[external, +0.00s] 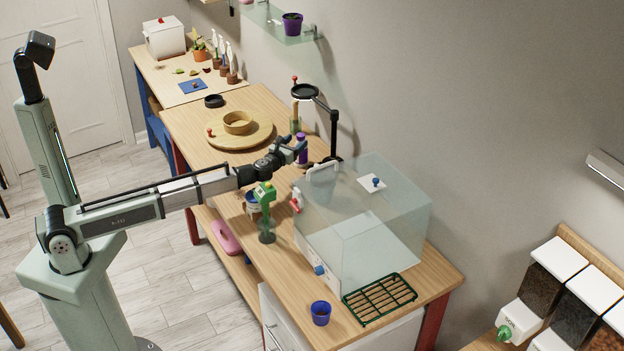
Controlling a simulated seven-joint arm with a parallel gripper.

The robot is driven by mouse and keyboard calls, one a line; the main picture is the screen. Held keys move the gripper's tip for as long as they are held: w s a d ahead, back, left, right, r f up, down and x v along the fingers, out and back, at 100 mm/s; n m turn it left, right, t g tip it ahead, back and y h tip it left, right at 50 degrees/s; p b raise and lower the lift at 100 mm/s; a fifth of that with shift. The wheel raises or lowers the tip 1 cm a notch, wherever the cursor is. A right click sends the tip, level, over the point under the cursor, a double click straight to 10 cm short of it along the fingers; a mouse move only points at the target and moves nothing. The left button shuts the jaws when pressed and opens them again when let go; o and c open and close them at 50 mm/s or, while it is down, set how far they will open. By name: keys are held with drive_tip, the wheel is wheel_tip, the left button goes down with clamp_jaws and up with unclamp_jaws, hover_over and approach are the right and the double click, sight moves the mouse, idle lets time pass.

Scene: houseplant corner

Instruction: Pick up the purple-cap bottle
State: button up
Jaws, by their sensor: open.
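The purple-cap bottle (302,157) stands upright on the wooden table near the wall, left of the clear box. Its purple cap shows above my gripper and part of its body shows below. My gripper (298,146) is open and reaches in from the left at the bottle's upper part. The fingers hide some of the bottle. I cannot tell from this view whether they touch it or whether it lies fully between them.
A clear box (395,205) stands close on the right. A black stand (329,125) with a ring is just behind the bottle, beside a green-and-tan bottle (295,121). A green spray bottle (266,215) stands in front. A round wooden board (240,140) lies left.

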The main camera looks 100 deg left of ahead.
sight(298, 138)
drive_tip(key=x, duration=0.5)
drive_tip(key=shift+s+a+f, duration=0.1)
drive_tip(key=shift+s, duration=0.05)
clamp_jaws()
idle(0.4)
